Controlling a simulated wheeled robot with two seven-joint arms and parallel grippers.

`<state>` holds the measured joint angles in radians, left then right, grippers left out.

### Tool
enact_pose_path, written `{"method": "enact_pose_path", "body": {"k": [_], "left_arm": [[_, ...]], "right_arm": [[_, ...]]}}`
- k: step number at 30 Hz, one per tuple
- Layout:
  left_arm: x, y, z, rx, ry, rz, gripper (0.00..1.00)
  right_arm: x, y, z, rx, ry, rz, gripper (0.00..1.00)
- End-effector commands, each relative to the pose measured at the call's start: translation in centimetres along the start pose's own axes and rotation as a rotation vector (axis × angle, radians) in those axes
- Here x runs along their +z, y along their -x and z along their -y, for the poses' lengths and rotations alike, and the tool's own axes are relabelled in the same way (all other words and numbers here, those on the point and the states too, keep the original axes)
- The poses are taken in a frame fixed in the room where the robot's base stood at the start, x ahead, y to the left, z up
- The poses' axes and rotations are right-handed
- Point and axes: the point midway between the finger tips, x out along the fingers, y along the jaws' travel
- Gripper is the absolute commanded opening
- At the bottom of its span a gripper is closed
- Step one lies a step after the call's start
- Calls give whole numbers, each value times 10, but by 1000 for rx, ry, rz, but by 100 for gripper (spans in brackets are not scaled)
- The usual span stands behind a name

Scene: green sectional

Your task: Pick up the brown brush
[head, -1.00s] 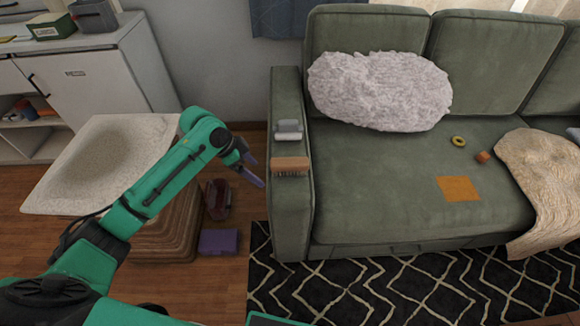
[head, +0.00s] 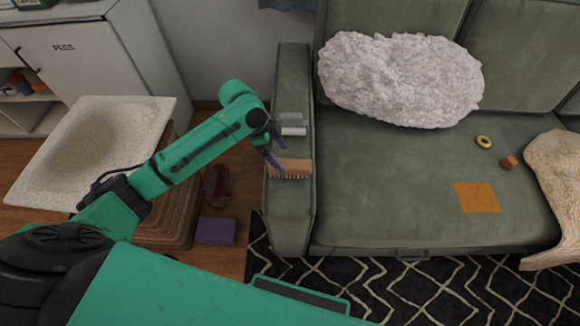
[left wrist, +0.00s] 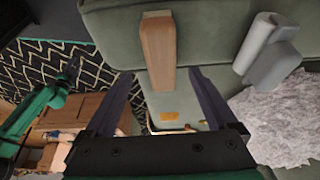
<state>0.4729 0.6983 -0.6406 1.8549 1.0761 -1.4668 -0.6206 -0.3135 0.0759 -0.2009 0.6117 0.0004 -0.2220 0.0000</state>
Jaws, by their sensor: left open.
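The brown brush (head: 289,168) lies on the sofa's armrest (head: 290,205), with its bristles facing the front edge. In the left wrist view the brush (left wrist: 158,50) is a wooden block just beyond and between the fingertips. My left gripper (head: 279,153) is open over the armrest, right at the brush, with nothing held. Its two dark fingers (left wrist: 160,75) are spread wide in the left wrist view. A green arm of mine shows at the left of that view, with a small dark end (left wrist: 71,68) whose jaws are unclear.
A grey-and-white object (head: 293,130) lies on the armrest just behind the brush. A fluffy pillow (head: 400,80), yellow ring (head: 484,141), small orange block (head: 509,163) and orange square (head: 477,197) are on the sofa. A purple box (head: 215,231) stands on the floor.

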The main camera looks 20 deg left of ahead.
Motion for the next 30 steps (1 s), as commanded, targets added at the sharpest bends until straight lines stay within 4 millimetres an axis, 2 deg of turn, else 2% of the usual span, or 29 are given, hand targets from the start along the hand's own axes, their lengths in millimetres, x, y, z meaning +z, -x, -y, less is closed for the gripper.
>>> {"method": "enact_pose_path", "body": {"k": [6,10,30], "left_arm": [[-5,-36,1,2,0,0,91],[-4,-55,1,-1,0,0,91],[-2,-60,1,-1,-1,1,91]], "right_arm": [[-16,1,-5,7,0,-26,50],[-17,-1,-6,8,0,-29,50],[-14,3,-7,9,1,-23,50]]}}
